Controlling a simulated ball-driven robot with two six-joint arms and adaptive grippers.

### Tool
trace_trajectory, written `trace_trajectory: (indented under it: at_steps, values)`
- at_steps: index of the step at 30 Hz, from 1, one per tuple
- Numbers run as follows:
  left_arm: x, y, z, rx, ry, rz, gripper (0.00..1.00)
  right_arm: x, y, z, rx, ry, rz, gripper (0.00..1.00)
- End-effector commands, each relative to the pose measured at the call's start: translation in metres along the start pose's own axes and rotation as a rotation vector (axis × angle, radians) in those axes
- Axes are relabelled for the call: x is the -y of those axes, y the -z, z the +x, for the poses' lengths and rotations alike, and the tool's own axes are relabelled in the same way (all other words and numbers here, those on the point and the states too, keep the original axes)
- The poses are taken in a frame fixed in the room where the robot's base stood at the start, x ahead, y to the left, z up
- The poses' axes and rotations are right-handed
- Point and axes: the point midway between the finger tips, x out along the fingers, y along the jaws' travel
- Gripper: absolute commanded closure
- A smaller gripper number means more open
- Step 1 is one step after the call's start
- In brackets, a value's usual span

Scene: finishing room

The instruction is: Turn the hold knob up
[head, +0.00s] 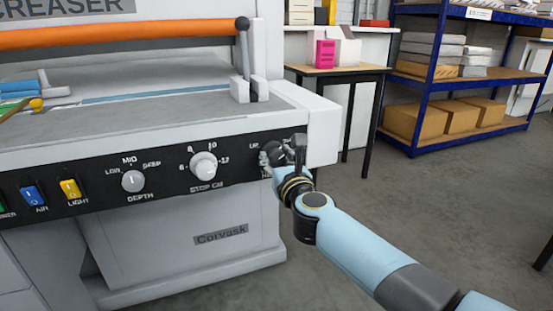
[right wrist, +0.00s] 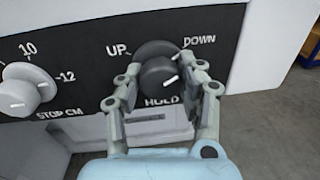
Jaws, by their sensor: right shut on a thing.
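The hold knob (right wrist: 156,74) is a dark round knob on the black control panel, seen in the right wrist view. UP is printed at its upper left, DOWN at its upper right and HOLD below it. A short white mark on the knob lies on its right side, the DOWN side. My right gripper (right wrist: 163,80) is shut on the knob, one finger on each side. In the head view my right gripper (head: 284,152) is at the right end of the panel and hides most of the knob. My left gripper is not in view.
The stop knob (head: 203,165) and depth knob (head: 133,181) sit to the left on the panel, with a yellow light switch (head: 70,189) and blue air switch (head: 34,196). A blue shelf (head: 430,75) and a small table (head: 338,69) stand behind. Floor at right is clear.

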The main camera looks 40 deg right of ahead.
Motion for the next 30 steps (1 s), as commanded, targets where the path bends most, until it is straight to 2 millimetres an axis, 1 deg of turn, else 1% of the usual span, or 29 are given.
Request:
trace_trajectory:
  at_steps: [5, 11, 17, 30]
  values:
    - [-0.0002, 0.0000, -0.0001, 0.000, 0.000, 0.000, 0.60, 0.0001, 0.0004, -0.0002, 0.002, 0.000, -0.029, 0.94]
    - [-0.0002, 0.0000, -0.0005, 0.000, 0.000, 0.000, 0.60, 0.0001, 0.0008, -0.0002, 0.010, 0.000, -0.124, 0.94]
    - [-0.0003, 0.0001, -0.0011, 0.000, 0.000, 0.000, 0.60, 0.0001, 0.0010, -0.0002, 0.025, -0.001, -0.287, 0.94]
    - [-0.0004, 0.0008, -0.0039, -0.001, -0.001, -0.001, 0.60, 0.0001, 0.0012, -0.0003, 0.063, -0.004, -0.704, 0.94]
